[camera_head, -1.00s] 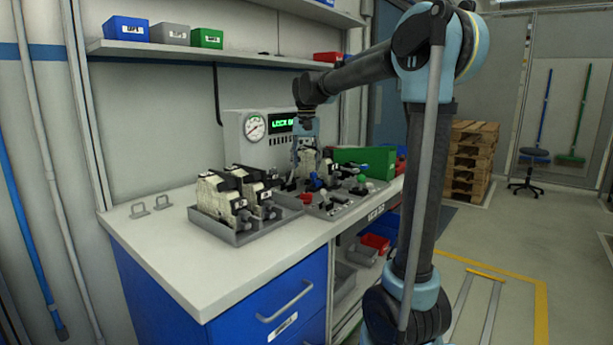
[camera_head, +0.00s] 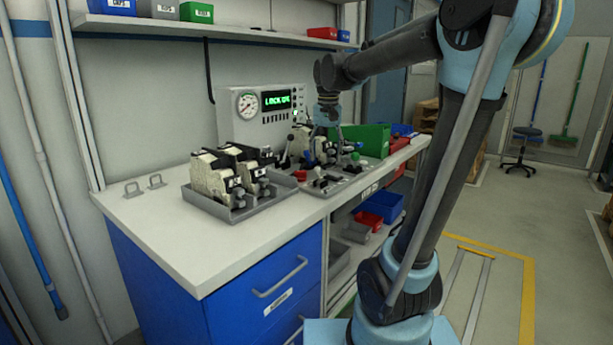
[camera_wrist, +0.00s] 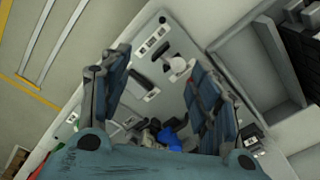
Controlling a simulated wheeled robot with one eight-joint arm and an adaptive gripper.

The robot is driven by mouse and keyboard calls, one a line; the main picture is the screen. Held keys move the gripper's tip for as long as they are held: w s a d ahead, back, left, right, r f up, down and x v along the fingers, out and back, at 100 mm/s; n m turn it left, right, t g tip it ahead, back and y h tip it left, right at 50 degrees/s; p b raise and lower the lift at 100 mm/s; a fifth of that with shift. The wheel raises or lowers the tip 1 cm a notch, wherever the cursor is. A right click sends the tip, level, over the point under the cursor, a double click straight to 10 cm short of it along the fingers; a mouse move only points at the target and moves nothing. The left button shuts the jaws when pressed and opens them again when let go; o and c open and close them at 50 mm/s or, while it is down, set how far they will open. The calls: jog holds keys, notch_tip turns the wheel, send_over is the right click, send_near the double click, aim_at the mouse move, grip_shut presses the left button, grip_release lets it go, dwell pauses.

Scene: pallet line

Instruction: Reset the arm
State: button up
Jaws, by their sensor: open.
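My arm reaches over the workbench from the right in the head view.
A grey tray (camera_head: 238,212) with several cream and black units stands on the bench (camera_head: 150,215) at left. A gauge box (camera_head: 262,112) with a green display stands at the back. A green bin (camera_head: 365,140) is right of my gripper. A shelf (camera_head: 215,29) runs above.

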jog(key=s+d+f+t, duration=0.1)
jog(key=s+d+f, duration=0.3)
jog(key=s+f, duration=0.35)
jog(key=s+d+f+n, duration=0.1)
jog(key=s+d+f, duration=0.4)
jog(key=s+f, duration=0.25)
jog(key=s+d+f+t, duration=0.1)
jog(key=s+d+f, duration=0.3)
jog(key=s+f, duration=0.4)
notch_tip(320, 180, up, 32)
jog(key=m+g, duration=0.1)
jog(key=g, duration=0.2)
send_over(301, 171)
jog(key=f, duration=1.7)
jog(key=shift+w+a+f, duration=0.1)
jog(key=shift+w+f, duration=0.15)
jog(key=shift+f, duration=0.1)
